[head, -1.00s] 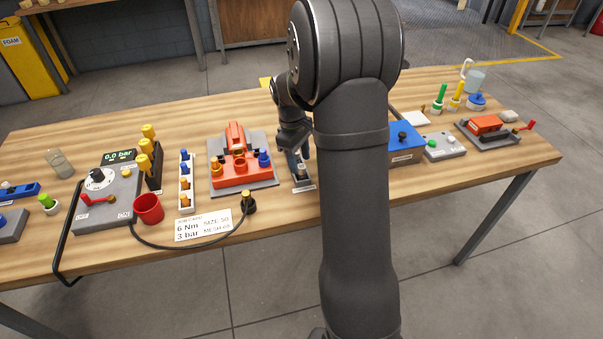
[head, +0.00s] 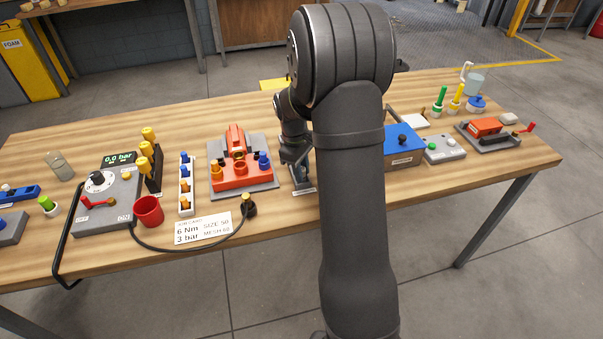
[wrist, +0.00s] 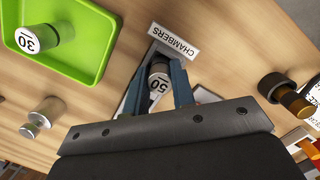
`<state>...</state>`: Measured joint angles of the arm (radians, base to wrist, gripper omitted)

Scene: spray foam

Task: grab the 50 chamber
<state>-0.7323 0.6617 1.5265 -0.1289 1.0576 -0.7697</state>
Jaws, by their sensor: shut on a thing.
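The 50 chamber (wrist: 157,90) is a dark cylinder with a white end cap marked 50. In the wrist view it sits between the two blue-grey fingers of my gripper (wrist: 155,76), which is shut on it. The chambers holder, with its white label (wrist: 174,41) reading CHAMBERS, is directly beneath; I cannot tell whether the chamber is still seated in it. In the head view my gripper (head: 300,172) is low over this holder, and my arm hides part of the area. The 30 chamber (wrist: 47,35) is in the wrist view's upper left.
The 30 chamber is in a green tray (wrist: 92,56). A small metal-capped piece (wrist: 45,113) lies nearby. A black and brass fitting (wrist: 284,94) stands to the right. In the head view, a red fixture (head: 240,178) is left of my gripper and a blue box (head: 397,147) right.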

